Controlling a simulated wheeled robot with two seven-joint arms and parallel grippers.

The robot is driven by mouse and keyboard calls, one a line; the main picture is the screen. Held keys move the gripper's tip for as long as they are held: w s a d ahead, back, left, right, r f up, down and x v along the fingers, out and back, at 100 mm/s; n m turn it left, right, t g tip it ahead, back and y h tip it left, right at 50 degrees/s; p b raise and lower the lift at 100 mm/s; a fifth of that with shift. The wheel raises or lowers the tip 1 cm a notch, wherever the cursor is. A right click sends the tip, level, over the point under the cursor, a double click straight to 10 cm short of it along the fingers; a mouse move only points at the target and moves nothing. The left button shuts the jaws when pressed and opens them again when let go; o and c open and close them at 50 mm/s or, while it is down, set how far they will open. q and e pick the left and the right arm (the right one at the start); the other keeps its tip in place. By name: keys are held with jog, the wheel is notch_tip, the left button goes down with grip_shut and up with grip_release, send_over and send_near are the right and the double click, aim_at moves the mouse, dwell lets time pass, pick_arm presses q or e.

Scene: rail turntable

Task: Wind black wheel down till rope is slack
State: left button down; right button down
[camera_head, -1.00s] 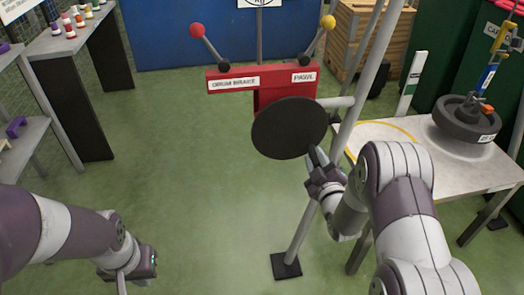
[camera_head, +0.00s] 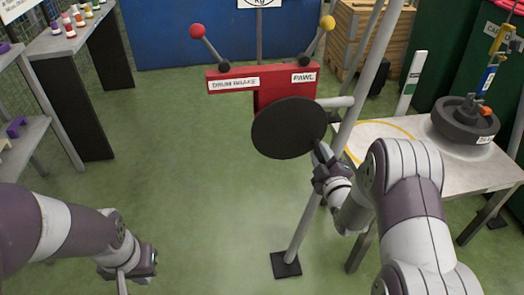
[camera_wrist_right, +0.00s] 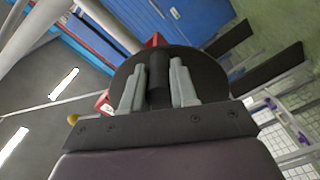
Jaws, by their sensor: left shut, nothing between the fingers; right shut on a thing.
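The black wheel (camera_head: 288,128) is a dark disc in front of the red winch housing (camera_head: 285,92), in the middle of the head view. My right gripper (camera_head: 322,158) is at the wheel's right edge. In the right wrist view its two grey fingers (camera_wrist_right: 158,88) are shut on a dark cylindrical handle (camera_wrist_right: 159,72) on the wheel. My left gripper (camera_head: 124,280) is low at the left, shut and empty, away from the wheel. A dark round weight (camera_head: 466,120) sits on the table at right with lifting gear (camera_head: 487,80) above it. I cannot tell the rope's tension.
A red-knobbed lever (camera_head: 205,42) stands above the "DRUM BRAKE" label, and a yellow-knobbed lever (camera_head: 322,35) above "PAWL". Grey posts (camera_head: 362,75) rise beside the wheel. The light table (camera_head: 395,155) is at right. Green floor left of the wheel is clear.

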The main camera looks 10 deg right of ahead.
jog(key=shift+w+r, duration=0.1)
jog(key=shift+r, duration=0.1)
jog(key=shift+d+r+n, duration=0.25)
jog(key=shift+r+n, duration=0.2)
jog(key=shift+n, duration=0.15)
jog(key=shift+d+r+n, duration=0.2)
jog(key=shift+r+n, duration=0.2)
jog(key=shift+n, duration=0.2)
jog(key=c, duration=0.7)
grip_release()
jog(key=shift+f, duration=0.1)
jog(key=shift+s+p, duration=0.3)
jog(key=shift+s+f+p, duration=0.1)
jog(key=shift+s+p, duration=0.5)
jog(key=shift+s, duration=3.2)
